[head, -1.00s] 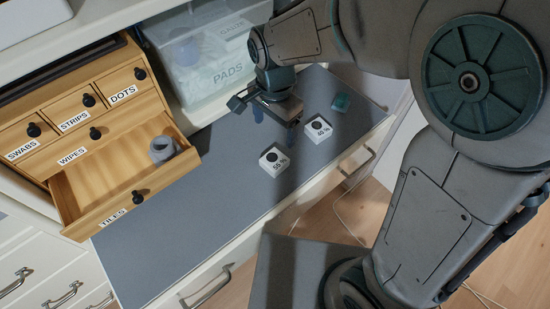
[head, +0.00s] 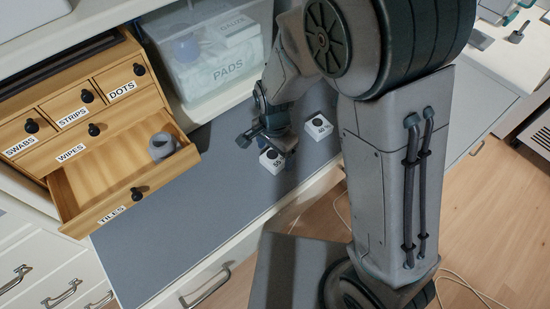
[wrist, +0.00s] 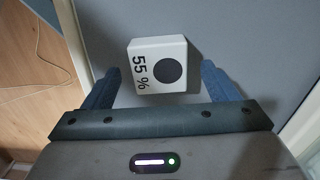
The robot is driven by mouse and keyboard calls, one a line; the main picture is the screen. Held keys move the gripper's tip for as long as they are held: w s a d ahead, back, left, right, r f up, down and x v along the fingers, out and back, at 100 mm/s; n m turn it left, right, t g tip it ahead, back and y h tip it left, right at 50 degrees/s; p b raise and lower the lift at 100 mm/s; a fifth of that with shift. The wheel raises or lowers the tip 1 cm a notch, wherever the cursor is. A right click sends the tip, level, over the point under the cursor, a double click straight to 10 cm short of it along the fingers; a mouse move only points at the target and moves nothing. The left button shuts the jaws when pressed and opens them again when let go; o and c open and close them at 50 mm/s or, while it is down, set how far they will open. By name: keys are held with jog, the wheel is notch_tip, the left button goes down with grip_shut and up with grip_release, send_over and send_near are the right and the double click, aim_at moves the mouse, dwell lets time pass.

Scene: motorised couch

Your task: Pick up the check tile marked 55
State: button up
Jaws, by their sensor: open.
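The check tile marked 55 % (wrist: 157,65) is a white block with a dark round spot, lying face up on the grey counter. In the wrist view it sits between and just beyond my open fingers. In the head view the tile (head: 271,161) is partly covered by my gripper (head: 275,142), which is above and close to it. In the wrist view my gripper (wrist: 162,88) is open, with one blue finger on each side of the tile and nothing held.
A second white tile (head: 318,126) lies to the right on the counter (head: 205,215). The wooden drawer box has its TILES drawer (head: 107,190) pulled out, with a grey ring-like piece (head: 163,148) inside. A clear PADS bin (head: 215,70) stands behind.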

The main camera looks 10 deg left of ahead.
jog(key=shift+f, duration=0.45)
jog(key=c, duration=1.2)
jog(key=shift+r, duration=0.1)
